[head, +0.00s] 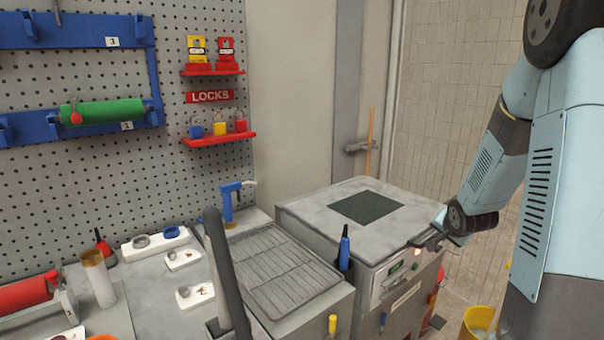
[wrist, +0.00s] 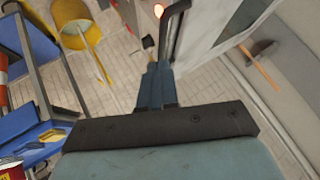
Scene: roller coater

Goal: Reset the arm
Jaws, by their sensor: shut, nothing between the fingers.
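My gripper (head: 428,242) is shut and empty in the head view. My arm comes in from the right of the head view.
A wire-rack tray (head: 270,268) and a blue bottle (head: 344,248) stand left of the cabinet. A yellow bucket (head: 478,322) is on the floor at lower right; it also shows in the wrist view (wrist: 75,22). A pegboard (head: 90,185) with locks covers the left wall.

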